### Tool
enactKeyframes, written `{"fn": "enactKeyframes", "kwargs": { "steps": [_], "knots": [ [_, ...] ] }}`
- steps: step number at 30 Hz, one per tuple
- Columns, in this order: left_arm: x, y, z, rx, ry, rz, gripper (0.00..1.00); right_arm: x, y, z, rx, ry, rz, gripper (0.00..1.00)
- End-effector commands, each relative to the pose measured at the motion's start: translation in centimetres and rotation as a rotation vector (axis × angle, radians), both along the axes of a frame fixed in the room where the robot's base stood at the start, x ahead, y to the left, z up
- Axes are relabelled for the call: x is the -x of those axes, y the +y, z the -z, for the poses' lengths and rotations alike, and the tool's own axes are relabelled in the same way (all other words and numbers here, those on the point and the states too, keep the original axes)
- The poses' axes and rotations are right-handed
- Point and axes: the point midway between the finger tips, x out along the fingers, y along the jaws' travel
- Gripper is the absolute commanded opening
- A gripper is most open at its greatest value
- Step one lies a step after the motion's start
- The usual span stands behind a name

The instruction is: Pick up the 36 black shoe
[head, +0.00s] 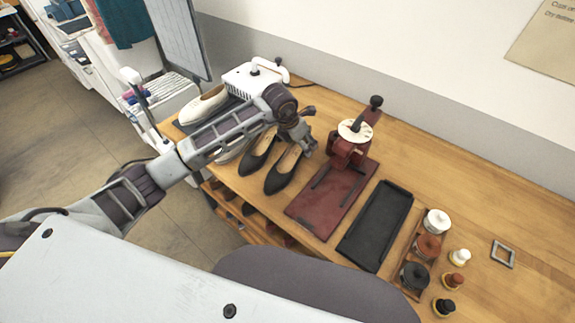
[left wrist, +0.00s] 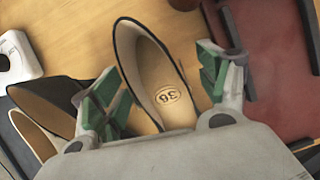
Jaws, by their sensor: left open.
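The black shoe marked 36 (left wrist: 153,68) has a tan lining, and its number shows on the insole in the left wrist view. It appears to be the rightmost black shoe (head: 283,173) on the wooden bench in the head view, beside the dark red base. My left gripper (left wrist: 158,65) is open above it, with green-padded fingers on either side of the shoe in that picture. I cannot tell whether they touch it. My right gripper is not in view.
Another black shoe (head: 258,152) lies close on the left, with a cream shoe (head: 203,106) beyond it. A dark red stamping press (head: 346,150) stands close on the right. A black tray (head: 376,225) and several small jars are further right. A white device (head: 252,78) stands behind.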

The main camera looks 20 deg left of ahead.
Motion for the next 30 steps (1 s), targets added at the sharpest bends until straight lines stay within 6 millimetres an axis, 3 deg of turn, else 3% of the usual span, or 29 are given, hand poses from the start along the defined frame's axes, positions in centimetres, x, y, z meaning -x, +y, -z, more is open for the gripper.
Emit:
{"fn": "enactKeyframes", "kwargs": {
  "steps": [2,15,23,30],
  "knots": [
    [0.0,0.0,0.0,0.0,0.0,0.0,0.75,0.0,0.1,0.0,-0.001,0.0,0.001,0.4],
    [0.0,0.0,-0.1,0.0,-0.001,0.0,0.23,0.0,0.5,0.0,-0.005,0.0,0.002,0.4],
    [0.0,0.0,-0.2,0.0,-0.001,0.0,0.23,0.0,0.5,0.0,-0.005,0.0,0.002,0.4],
    [-0.1,0.0,-1.5,0.001,-0.002,-0.001,0.23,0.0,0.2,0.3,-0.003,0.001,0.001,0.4]
  ]
}}
